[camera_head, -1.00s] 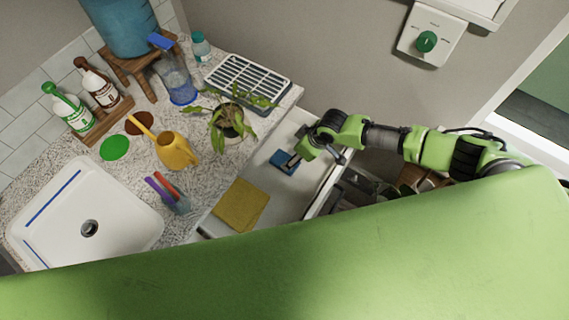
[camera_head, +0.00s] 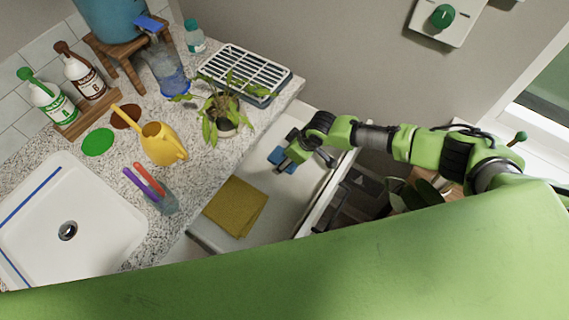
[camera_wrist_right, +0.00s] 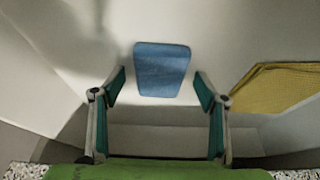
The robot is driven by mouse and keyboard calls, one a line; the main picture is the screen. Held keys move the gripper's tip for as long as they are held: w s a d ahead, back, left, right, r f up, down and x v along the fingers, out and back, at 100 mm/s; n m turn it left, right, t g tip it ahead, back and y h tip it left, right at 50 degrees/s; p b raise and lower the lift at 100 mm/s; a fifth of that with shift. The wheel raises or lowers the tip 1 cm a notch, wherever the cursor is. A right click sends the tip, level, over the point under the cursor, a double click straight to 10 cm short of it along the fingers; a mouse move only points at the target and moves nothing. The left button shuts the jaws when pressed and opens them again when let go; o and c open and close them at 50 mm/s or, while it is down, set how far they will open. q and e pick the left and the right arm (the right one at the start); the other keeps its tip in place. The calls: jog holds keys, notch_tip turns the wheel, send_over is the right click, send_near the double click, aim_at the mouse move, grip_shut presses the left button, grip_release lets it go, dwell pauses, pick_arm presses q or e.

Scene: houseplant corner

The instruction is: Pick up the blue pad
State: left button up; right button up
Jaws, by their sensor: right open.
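The blue pad (camera_head: 281,158) lies flat in the open white drawer (camera_head: 240,234) under the counter. In the right wrist view the pad (camera_wrist_right: 162,70) is a blue rounded rectangle, ahead of and between the two fingers. My right gripper (camera_wrist_right: 160,82) is open, with nothing between its fingertips and no visible contact with the pad. In the head view the right gripper (camera_head: 284,165) is over the pad and hides part of it. My left gripper is not in view.
A folded yellow cloth (camera_head: 236,205) lies in the same drawer, also seen in the wrist view (camera_wrist_right: 275,88). The drawer's walls surround the pad.

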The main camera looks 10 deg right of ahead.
jog(key=shift+f, duration=0.1)
jog(key=c, duration=1.1)
jog(key=shift+r, duration=0.65)
jog(key=s+r+b, duration=0.1)
jog(key=s+r, duration=0.3)
jog(key=s+a+r+b, duration=0.1)
jog(key=s+r, duration=0.2)
jog(key=s, duration=0.2)
jog(key=s+r, duration=0.4)
jog(key=s, duration=0.1)
jog(key=shift+a+r+b, duration=0.3)
jog(key=shift+r+b, duration=0.05)
jog(key=shift+b, duration=0.05)
